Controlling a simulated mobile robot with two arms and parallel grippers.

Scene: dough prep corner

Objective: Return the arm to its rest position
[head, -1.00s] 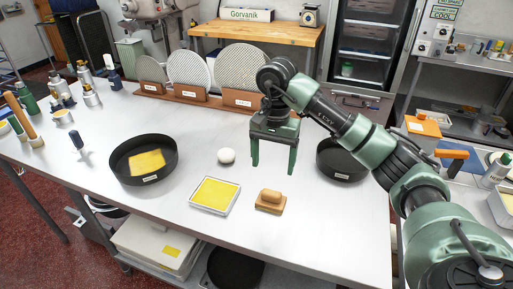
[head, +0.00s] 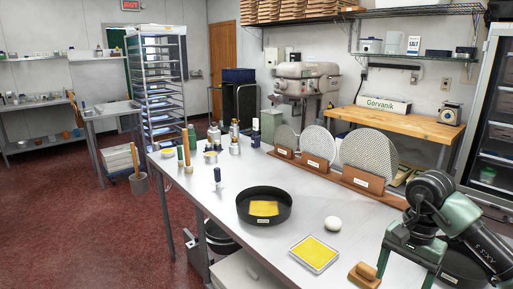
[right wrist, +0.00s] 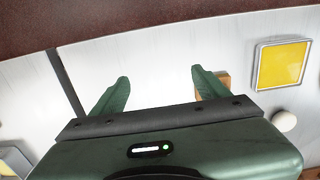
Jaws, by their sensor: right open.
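My right gripper (head: 407,270) is at the lower right of the head view, above the steel table (head: 225,200). Its two green fingers are apart with nothing between them. In the right wrist view the open gripper (right wrist: 160,77) hangs over bare white tabletop. A wooden stamp (head: 365,275) is just left of the gripper in the head view. In the right wrist view the stamp (right wrist: 226,80) is partly hidden behind a finger. My left gripper is not in view.
A yellow pad (head: 315,253), a white ball (head: 333,223) and a black pan (head: 264,218) with a yellow piece lie left of the gripper. Perforated discs (head: 368,152) stand in a wooden rack behind. A second dark pan (head: 462,264) is partly hidden by my arm.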

